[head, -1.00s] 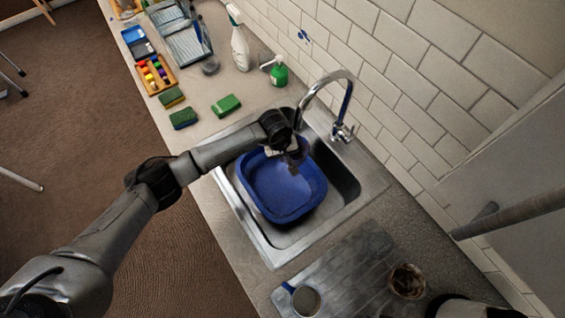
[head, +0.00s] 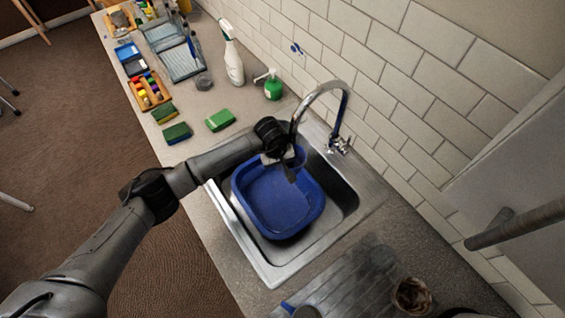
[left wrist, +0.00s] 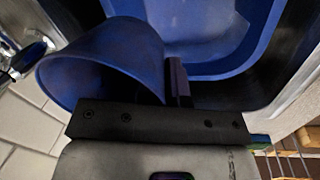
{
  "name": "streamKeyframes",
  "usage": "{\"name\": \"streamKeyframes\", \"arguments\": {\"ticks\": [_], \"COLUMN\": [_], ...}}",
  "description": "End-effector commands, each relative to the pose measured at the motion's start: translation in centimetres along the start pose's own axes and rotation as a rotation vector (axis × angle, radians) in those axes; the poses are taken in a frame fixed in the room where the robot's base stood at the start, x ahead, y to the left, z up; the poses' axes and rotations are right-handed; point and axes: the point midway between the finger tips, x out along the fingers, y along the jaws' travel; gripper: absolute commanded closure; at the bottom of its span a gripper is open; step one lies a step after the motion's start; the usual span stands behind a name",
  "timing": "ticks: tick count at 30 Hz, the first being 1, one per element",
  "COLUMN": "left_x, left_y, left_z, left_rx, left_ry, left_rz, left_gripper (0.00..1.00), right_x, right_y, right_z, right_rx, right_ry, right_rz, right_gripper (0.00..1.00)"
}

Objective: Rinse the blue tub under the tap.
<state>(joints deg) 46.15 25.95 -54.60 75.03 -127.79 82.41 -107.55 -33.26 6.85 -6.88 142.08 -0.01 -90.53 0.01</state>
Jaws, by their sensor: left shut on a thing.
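A small blue tub (head: 299,158) is held in my left gripper (head: 284,165), which is shut on it. In the left wrist view the tub (left wrist: 105,62) flares out to the left of the fingers (left wrist: 178,82). The arched chrome tap (head: 322,86) stands behind the sink, and its spout end is just above the tub in the head view. No water stream can be made out. My gripper partly hides the tub in the head view, so its exact tilt is unclear. My right gripper is not in view.
A larger blue basin (head: 262,208) sits in the steel sink (head: 274,273) below the gripper. A spray bottle (head: 232,62), a green soap bottle (head: 273,85) and sponges (head: 220,120) stand on the counter to the left. A brown-stained pot (head: 411,296) is on the drainer at the lower right.

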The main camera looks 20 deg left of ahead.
Motion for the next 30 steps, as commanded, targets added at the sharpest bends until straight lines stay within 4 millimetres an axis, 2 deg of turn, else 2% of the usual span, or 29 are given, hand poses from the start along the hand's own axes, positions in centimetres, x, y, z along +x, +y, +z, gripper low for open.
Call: {"name": "streamKeyframes", "arguments": {"ticks": [20, 30], "left_x": [0.2, -0.1], "left_y": [1.1, 0.7], "left_z": [0.5, 1.7], "left_rx": [0.001, 0.003], "left_ry": [-0.001, -0.001], "left_rz": [0.001, -0.001], "left_gripper": [1.0, 1.0], "right_x": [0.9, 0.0], "right_y": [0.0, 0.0], "right_z": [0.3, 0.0], "right_rx": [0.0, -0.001], "right_ry": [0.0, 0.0], "right_rz": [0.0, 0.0], "right_gripper": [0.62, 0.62]}}
